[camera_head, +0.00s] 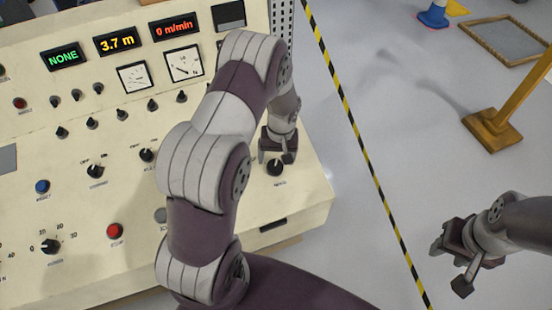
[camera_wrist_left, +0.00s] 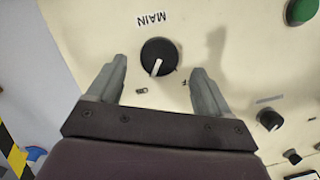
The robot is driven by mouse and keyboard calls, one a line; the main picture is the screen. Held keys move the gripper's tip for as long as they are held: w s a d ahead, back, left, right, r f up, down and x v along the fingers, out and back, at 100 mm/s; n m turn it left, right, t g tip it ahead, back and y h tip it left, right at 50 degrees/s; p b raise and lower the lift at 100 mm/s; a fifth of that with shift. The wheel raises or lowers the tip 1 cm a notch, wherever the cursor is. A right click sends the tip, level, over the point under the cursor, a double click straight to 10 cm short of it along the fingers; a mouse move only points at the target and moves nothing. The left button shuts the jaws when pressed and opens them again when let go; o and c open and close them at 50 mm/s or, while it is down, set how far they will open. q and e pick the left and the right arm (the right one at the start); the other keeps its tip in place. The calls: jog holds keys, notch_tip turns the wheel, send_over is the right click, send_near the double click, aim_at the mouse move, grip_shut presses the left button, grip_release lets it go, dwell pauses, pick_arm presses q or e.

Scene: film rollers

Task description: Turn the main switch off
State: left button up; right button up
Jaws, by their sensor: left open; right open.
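The main switch is a round black knob (camera_wrist_left: 158,57) with a white pointer line, under a MAIN label that reads upside down in the left wrist view. The pointer points down and slightly left there, towards a small mark that looks like ON. A second mark, partly covered by a finger, ends in F. In the head view the main switch (camera_head: 275,168) sits at the right of the cream panel. My left gripper (camera_head: 277,156) is open above it, with one finger on either side in the wrist view and gaps to the knob. My right gripper (camera_head: 450,268) is open and empty, away from the panel.
The control panel (camera_head: 110,190) carries other knobs, a red button (camera_head: 115,231), a blue button (camera_head: 42,186) and lit displays (camera_head: 117,43). My left arm hides part of it. A striped floor line (camera_head: 355,145) and a yellow post (camera_head: 515,100) stand to the right.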

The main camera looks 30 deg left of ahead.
aim_at(275, 164)
pick_arm(q)
jog(key=f, duration=0.2)
jog(key=shift+w+a+f, duration=0.15)
jog(key=shift+w+f, duration=0.05)
jog(key=shift+f, duration=0.2)
jog(key=shift+s+f, duration=0.1)
jog(key=shift+f, duration=0.25)
jog(key=shift+s+f, duration=0.1)
jog(key=shift+s, duration=0.05)
jog(key=shift+c, duration=0.4)
jog(key=c, duration=1)
